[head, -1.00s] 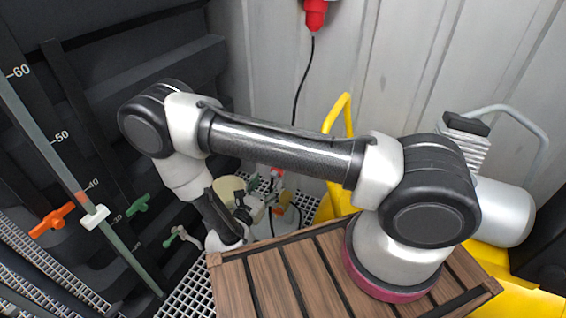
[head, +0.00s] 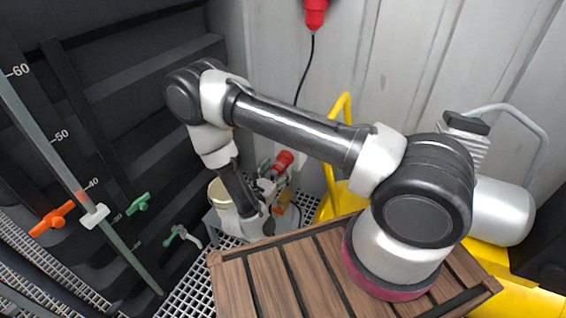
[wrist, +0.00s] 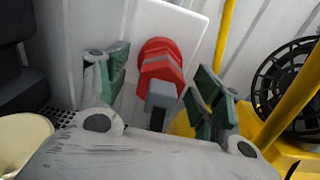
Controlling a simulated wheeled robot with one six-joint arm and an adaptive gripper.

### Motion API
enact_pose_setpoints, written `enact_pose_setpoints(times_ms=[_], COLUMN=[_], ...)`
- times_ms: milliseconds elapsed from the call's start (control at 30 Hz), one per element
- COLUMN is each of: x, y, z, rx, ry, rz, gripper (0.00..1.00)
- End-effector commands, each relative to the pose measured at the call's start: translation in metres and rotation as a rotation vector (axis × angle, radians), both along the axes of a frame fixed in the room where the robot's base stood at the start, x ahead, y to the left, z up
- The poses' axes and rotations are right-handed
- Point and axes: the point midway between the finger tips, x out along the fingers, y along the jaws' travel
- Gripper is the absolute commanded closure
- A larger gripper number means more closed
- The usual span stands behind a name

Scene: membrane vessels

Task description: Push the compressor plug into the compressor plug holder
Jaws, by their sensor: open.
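A red round, stepped fitting with a grey block (wrist: 162,98) on its near end shows in the wrist view, in front of a white panel (wrist: 185,25). A red fitting also shows in the head view (head: 284,160), just beyond my gripper (head: 268,190). I cannot tell whether it is the plug, the holder or both joined. My gripper (wrist: 158,70) is open, its green-padded fingers on either side of the red fitting with gaps visible. Contact at the grey block is unclear. Another red connector (head: 315,14) hangs at the top by the wall, with a black cable running down.
A cream round container (head: 219,192) stands left of my gripper; its rim shows in the wrist view (wrist: 22,135). Yellow frame tubes (head: 331,165) stand close on the right. A slatted wooden surface (head: 270,285) lies in front. A dark tank with green valve handles (head: 138,202) is at left.

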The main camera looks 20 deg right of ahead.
Motion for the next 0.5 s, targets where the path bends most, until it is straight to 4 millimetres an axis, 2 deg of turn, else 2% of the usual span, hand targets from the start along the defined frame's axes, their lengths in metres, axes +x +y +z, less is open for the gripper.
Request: enact_pose_setpoints(times_ms=[200,500], x=[0.0099,0.0113], y=[-0.0099,-0.0108], z=[-0.0001,0.0000], rx=[0.001,0.000], ry=[0.001,0.000], rz=[0.000,0.001], gripper=[0.34,0.34])
